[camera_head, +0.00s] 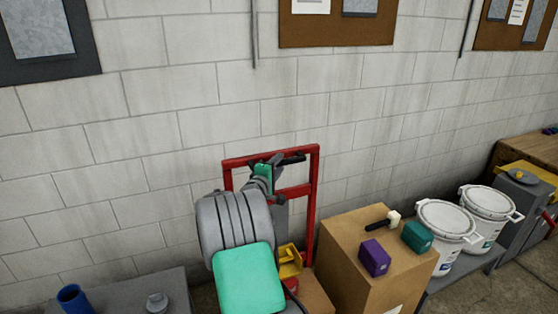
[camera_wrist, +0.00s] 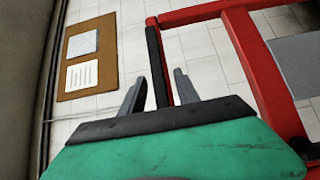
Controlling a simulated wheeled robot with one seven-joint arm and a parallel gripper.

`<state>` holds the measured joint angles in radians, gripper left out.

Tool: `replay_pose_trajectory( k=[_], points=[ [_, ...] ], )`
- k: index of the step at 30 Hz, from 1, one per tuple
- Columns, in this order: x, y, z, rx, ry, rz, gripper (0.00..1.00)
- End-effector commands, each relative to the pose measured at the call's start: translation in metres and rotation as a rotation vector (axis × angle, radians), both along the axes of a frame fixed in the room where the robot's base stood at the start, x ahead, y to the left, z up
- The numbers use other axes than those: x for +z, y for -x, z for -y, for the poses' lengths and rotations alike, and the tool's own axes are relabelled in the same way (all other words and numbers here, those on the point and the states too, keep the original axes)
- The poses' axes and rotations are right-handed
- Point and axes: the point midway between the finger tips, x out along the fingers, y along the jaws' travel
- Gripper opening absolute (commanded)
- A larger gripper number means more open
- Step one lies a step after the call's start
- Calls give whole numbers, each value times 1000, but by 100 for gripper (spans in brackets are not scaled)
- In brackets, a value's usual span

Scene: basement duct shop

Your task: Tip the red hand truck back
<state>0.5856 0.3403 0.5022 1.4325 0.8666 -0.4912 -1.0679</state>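The red hand truck (camera_head: 313,190) stands against the block wall, with its frame upright. Its lower part is hidden behind my arm and a cardboard box. In the wrist view its red frame (camera_wrist: 245,45) fills the upper right, and a black grip (camera_wrist: 154,60) runs down from its corner. My gripper (camera_head: 288,160) is at the top of the frame, just below the top bar. In the wrist view the fingers of my gripper (camera_wrist: 160,90) are apart, with the black grip between them in the picture. Gaps show on both sides; whether the grip lies fully between the fingers is unclear.
A large cardboard box (camera_head: 350,260) stands right of the hand truck, carrying a mallet (camera_head: 384,222), a purple box (camera_head: 374,258) and a teal box (camera_head: 417,237). White buckets (camera_head: 447,222) stand farther right. A grey bench (camera_head: 125,295) with a blue cup (camera_head: 73,298) is at left.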

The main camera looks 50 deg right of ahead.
Motion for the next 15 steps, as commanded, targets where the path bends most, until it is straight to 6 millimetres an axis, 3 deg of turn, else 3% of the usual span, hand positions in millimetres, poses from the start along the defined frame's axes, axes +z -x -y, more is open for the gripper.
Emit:
replay_pose_trajectory(
  k=[3,10,15],
  points=[
    [0,-2,11,0,-1,0,38],
    [0,-3,12,1,-1,1,38],
    [0,-3,12,1,-1,2,26]
  ],
)
